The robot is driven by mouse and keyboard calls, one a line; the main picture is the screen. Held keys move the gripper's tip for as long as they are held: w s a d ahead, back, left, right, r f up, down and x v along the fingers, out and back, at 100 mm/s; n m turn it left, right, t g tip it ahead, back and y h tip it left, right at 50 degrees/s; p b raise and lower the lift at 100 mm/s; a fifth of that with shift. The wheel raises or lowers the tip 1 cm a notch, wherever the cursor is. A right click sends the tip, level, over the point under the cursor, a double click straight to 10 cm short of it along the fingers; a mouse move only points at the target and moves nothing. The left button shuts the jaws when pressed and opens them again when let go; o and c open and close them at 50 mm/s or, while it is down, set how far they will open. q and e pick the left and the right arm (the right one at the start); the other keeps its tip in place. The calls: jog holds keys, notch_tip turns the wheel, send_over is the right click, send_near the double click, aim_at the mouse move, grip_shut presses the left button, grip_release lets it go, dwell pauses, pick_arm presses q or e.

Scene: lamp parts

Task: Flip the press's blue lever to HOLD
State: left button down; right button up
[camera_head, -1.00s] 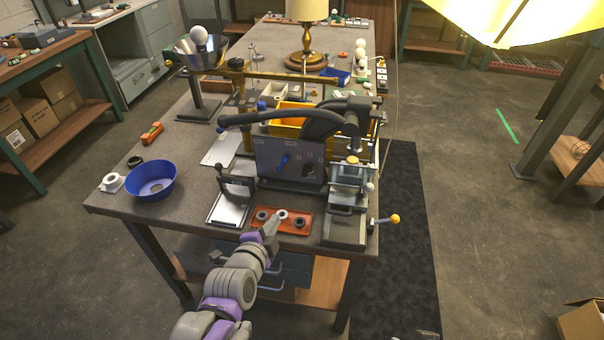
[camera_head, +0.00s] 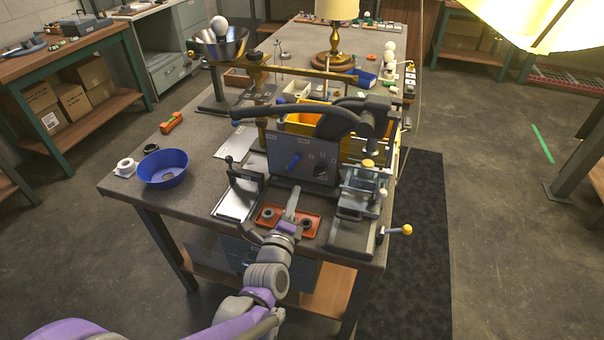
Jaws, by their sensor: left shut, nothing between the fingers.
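The press's grey panel (camera_head: 306,172) stands upright near the front of the workbench. The small blue lever (camera_head: 293,161) is on the panel's left part, slanting with its upper end to the right. The panel's labels are too small to read, so I cannot tell which one the lever points at. A dark round knob (camera_head: 321,168) is to its right. My left gripper (camera_head: 293,194) is shut and empty, pointing up at the panel from below, over the red tray (camera_head: 266,221). Its tip appears just below the lever, apart from it. My right gripper is not in view.
A clear-sided fixture (camera_head: 362,190) with a yellow-knobbed handle (camera_head: 406,230) stands right of the panel. A black-handled stand (camera_head: 243,183) is on the left. A blue bowl (camera_head: 163,170) sits farther left. A thick black arm (camera_head: 290,112) spans above the panel.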

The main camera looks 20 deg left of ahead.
aim_at(293, 163)
pick_arm(q)
jog(key=w, duration=1)
jog(key=shift+a+r+p, duration=0.1)
jog(key=shift+a+p, duration=0.1)
jog(key=shift+p, duration=0.1)
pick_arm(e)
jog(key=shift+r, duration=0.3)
